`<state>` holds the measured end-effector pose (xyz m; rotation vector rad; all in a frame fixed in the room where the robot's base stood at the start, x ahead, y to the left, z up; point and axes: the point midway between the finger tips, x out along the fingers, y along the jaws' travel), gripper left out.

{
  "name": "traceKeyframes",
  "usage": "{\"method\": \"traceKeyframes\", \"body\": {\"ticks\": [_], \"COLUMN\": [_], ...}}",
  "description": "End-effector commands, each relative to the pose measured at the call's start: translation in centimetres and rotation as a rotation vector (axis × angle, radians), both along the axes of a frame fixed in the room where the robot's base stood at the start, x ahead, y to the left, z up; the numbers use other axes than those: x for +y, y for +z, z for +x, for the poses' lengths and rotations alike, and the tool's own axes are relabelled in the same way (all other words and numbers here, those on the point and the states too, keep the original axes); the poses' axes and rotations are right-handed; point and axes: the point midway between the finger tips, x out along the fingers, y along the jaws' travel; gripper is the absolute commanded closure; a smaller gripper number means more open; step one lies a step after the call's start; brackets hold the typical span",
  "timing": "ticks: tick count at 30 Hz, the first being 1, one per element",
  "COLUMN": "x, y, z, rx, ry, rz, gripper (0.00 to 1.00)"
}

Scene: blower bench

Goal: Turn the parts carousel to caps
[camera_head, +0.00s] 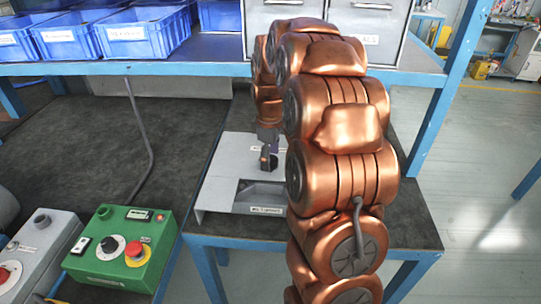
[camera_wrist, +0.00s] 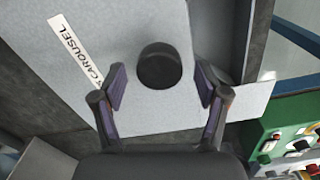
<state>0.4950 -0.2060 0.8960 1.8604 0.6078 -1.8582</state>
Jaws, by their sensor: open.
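In the wrist view, a light grey panel (camera_wrist: 110,40) carries a white label reading CAROUSEL (camera_wrist: 76,45). A round black knob (camera_wrist: 159,66) stands on this panel. My gripper (camera_wrist: 160,78) is open, with one dark finger on each side of the knob and a visible gap on both sides. Whether the fingertips are down at the knob's height, I cannot tell. In the head view my gripper (camera_head: 268,160) points down over the grey panel (camera_head: 222,165) on the bench. The knob and most of the panel's right side are hidden there by my arm.
A recessed tray (camera_head: 258,197) with a label lies at the panel's front. A green control box (camera_head: 122,248) with a red button and a grey box (camera_head: 40,245) stand at the left front. Blue bins (camera_head: 142,32) and grey drawers (camera_head: 365,22) sit on the shelf above. The dark bench mat is mostly clear.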

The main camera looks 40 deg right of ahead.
Motion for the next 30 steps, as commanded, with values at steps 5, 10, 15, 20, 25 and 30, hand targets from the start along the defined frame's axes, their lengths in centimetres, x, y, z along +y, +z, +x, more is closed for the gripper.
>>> {"method": "traceKeyframes", "body": {"ticks": [5,10,15,20,25,30], "x": [0.01,0.01,0.02,0.04,0.06,0.09], "y": [-0.24,-0.23,-0.22,-0.22,-0.23,-0.24], "z": [-0.05,-0.03,-0.03,-0.03,-0.03,-0.04], "rx": [0.001,0.001,0.001,0.001,0.001,0.002], "ry": [0.0,0.0,0.0,0.0,0.001,0.001], "rz": [0.0,0.0,-0.001,0.0,0.0,0.001], "gripper": [0.26,0.3,0.48,0.65,0.82,1.0]}}
